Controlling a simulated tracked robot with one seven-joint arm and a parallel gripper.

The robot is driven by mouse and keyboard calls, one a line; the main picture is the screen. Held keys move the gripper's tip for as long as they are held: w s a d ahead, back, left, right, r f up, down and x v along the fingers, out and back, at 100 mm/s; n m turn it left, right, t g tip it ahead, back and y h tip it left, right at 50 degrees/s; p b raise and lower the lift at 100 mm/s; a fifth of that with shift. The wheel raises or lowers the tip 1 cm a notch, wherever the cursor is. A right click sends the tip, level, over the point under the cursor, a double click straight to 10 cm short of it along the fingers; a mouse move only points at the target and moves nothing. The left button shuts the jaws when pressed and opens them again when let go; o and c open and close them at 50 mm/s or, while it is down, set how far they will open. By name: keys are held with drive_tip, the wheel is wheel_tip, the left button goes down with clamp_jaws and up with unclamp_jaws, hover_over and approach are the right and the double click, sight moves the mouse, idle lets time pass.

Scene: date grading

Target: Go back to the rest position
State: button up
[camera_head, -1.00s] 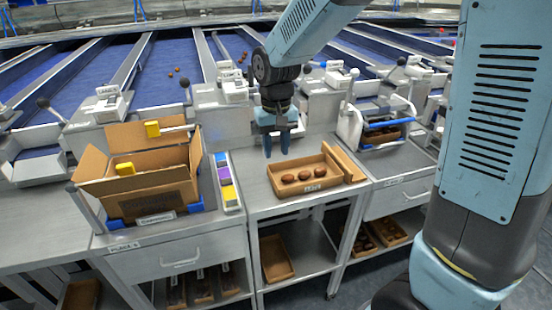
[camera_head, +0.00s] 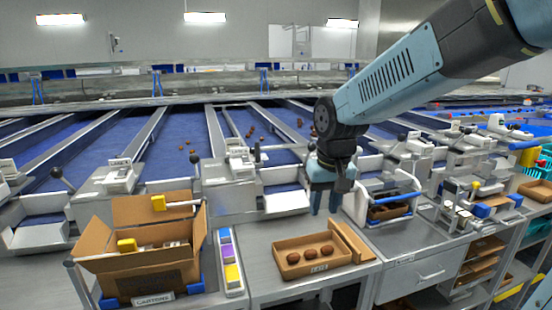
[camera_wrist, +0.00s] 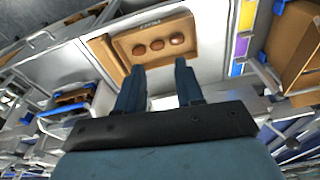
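My gripper (camera_head: 326,199) is raised above the bench, just behind and to the right of a shallow cardboard tray. In the wrist view its two blue fingers (camera_wrist: 159,80) stand apart with nothing between them. The cardboard tray (camera_head: 290,274) holds a short row of brown dates (camera_head: 310,255) and sits on the grey bench. The tray (camera_wrist: 119,49) and dates (camera_wrist: 157,45) also show beyond the fingertips in the wrist view.
An open cardboard box (camera_head: 150,277) with yellow-ended items stands at the left. A strip of coloured blocks (camera_head: 229,262) lies between box and tray. A blue-handled station (camera_head: 391,198) stands right of my gripper. Blue conveyor lanes (camera_head: 185,150) run behind.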

drive_tip(key=s+d+r+m+t, duration=0.2)
drive_tip(key=s+d+r, duration=0.4)
drive_tip(key=s+d, duration=0.6)
drive_tip(key=shift+s+d+r+t+h, duration=0.3)
drive_tip(key=shift+s+t, duration=0.25)
drive_tip(key=shift+t, duration=0.35)
